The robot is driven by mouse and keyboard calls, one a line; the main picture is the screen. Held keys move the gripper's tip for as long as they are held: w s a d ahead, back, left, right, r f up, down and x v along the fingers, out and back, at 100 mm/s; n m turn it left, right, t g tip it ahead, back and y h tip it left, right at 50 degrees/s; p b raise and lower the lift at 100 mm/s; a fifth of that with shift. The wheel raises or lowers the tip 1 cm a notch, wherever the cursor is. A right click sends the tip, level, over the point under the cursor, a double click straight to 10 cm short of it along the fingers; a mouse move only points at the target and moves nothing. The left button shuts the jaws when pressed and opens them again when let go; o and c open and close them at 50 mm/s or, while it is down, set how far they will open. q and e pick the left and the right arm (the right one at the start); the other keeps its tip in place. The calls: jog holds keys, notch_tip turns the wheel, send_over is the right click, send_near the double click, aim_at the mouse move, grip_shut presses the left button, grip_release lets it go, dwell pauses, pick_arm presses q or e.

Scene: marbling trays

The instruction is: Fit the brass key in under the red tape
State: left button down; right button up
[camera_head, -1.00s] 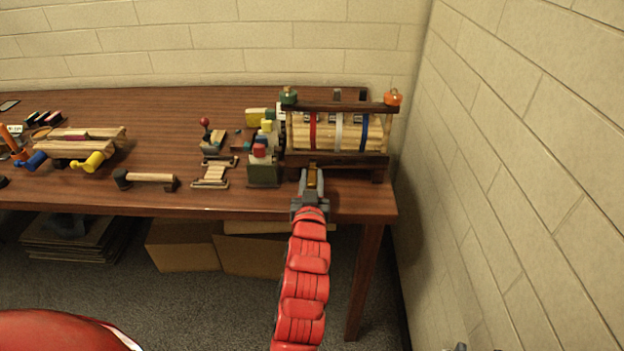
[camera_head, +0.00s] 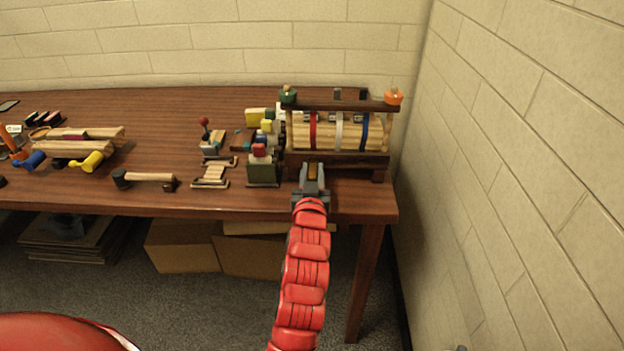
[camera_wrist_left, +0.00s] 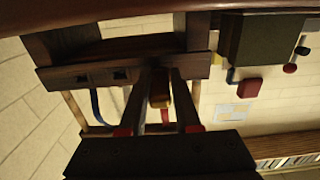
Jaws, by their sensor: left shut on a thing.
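My left gripper (camera_head: 312,170) is at the rack's front lower bar, below the red tape. It is shut on the brass key (camera_wrist_left: 159,96), a small yellow piece between the fingers in the left wrist view. The fingers (camera_wrist_left: 161,75) there reach up to the rack's dark bar. The key's far end is hidden, so I cannot tell whether it touches the rack. My right gripper is not in view.
A green box with a red top (camera_head: 262,172) stands close left of the gripper. A mallet (camera_head: 147,178) lies further left. A brick wall rises to the right.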

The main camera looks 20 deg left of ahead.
pick_arm(q)
jog(key=shift+w+a, duration=0.15)
jog(key=shift+w, duration=0.25)
jog(key=c, duration=0.5)
grip_release()
jog(key=shift+c, duration=0.2)
jog(key=p+v, duration=0.7)
jog(key=v, duration=1)
jog(key=shift+s, duration=0.25)
jog(key=shift+r, duration=0.1)
